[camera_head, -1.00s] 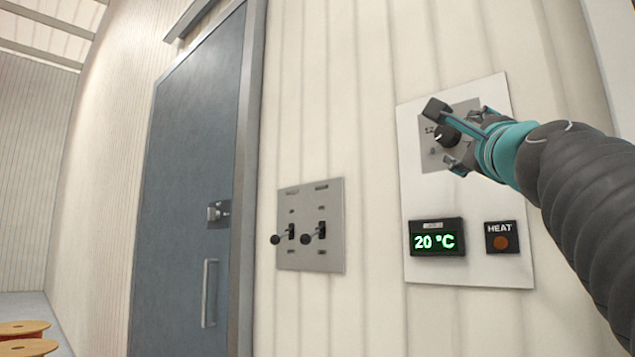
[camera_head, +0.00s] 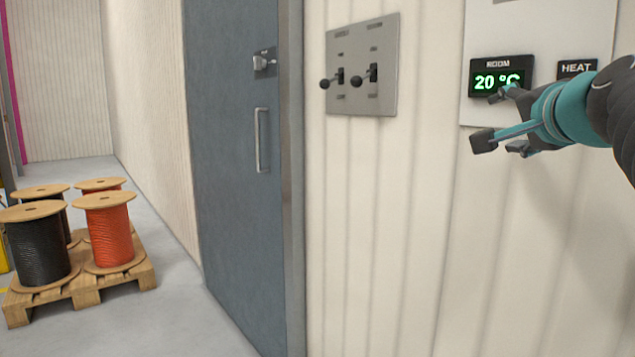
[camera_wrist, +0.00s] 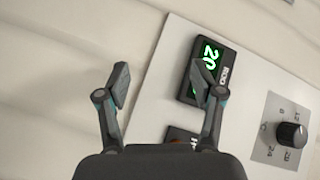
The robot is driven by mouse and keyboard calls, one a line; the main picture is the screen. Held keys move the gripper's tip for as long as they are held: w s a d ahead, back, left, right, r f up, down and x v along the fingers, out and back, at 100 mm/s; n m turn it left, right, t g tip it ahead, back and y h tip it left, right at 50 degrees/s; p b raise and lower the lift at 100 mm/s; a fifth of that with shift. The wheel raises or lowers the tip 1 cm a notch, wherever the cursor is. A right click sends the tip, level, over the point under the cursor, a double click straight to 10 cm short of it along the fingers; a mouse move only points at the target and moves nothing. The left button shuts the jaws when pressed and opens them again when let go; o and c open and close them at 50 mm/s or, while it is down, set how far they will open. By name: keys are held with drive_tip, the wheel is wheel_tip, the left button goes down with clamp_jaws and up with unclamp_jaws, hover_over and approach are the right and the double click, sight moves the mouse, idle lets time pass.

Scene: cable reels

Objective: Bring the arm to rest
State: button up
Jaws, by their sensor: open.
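My gripper (camera_head: 500,120) is open and empty at the right of the head view, in front of the lower left part of the white control panel (camera_head: 545,35). In the wrist view my gripper (camera_wrist: 165,85) shows its two fingers apart with nothing between them. The room display (camera_head: 497,83) reads 20 °C in green. In the wrist view the display (camera_wrist: 208,70) is behind the right finger. The black dial (camera_wrist: 291,134) on its grey plate is at the right of the wrist view.
A grey plate with two black-knobbed levers (camera_head: 362,70) is on the wall left of my gripper. A blue-grey door (camera_head: 225,150) with a handle stands further left. Several cable reels sit on a wooden pallet (camera_head: 143,275) at the left. Grey floor is clear before the door.

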drive_tip(key=s+a+f+n+g, duration=0.2)
drive_tip(key=f+n, duration=0.1)
drive_tip(key=f, duration=0.6)
drive_tip(key=s+a+f+n+g+y, duration=0.1)
drive_tip(key=s+a+f+n+g, duration=0.15)
drive_tip(key=f, duration=0.65)
drive_tip(key=s+a+f+n+g, duration=0.2)
drive_tip(key=f+n+g, duration=0.1)
drive_tip(key=f, duration=0.5)
drive_tip(key=s+a+f+n+g, duration=0.1)
drive_tip(key=s+a+f+n, duration=0.2)
drive_tip(key=s+f, duration=0.3)
drive_tip(key=s+a+f+n+g, duration=0.2)
drive_tip(key=s+f, duration=0.4)
drive_tip(key=f, duration=0.3)
drive_tip(key=shift+a+f+n+y, duration=0.3)
drive_tip(key=shift+a+n+y, duration=0.1)
drive_tip(key=shift+a+n, duration=0.2)
drive_tip(key=shift+g, duration=0.25)
